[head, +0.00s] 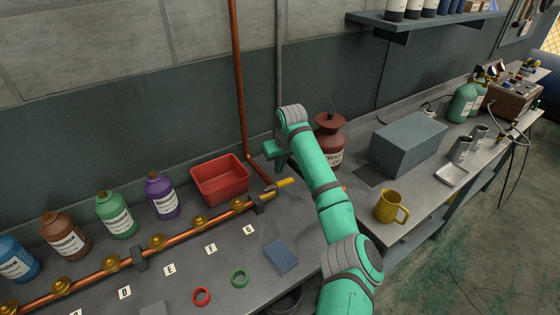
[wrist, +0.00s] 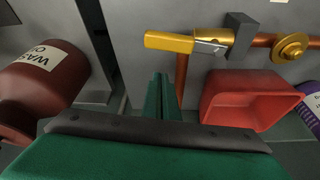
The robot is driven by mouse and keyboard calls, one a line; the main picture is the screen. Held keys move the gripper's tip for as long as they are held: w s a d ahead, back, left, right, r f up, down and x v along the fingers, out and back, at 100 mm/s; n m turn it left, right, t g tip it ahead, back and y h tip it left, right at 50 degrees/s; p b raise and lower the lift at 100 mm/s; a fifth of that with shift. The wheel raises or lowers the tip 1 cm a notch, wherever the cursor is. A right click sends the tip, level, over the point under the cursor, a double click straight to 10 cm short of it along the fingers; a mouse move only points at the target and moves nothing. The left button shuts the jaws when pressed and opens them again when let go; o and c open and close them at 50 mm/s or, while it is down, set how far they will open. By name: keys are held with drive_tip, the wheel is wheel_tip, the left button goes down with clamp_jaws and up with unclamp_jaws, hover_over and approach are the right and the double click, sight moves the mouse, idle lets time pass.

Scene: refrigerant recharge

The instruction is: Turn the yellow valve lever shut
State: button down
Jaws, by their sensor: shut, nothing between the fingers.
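The yellow valve lever (head: 279,186) sits at the right end of the copper pipe (head: 180,231) on the bench. It points right, roughly in line with the pipe. In the wrist view the lever (wrist: 170,42) lies across the upper middle, joined by a metal piece to the brass valve body (wrist: 212,38). My gripper (head: 272,158) is behind the lever in the head view, apart from it. In the wrist view my gripper's green fingers (wrist: 161,82) are together and empty, just below the lever's free end. Their exact height against the lever is unclear.
A red bin (head: 219,180) stands left of my gripper, and a brown waste oil jug (head: 330,143) stands close on its right. A vertical copper pipe (head: 238,80) rises behind. A yellow mug (head: 390,207) and grey box (head: 408,145) are farther right. Several bottles line the wall at left.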

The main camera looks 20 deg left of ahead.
sight(278, 185)
drive_tip(key=shift+s+d+r, duration=0.15)
drive_tip(key=shift+s+d, duration=1.15)
drive_tip(key=shift+w+a, duration=0.1)
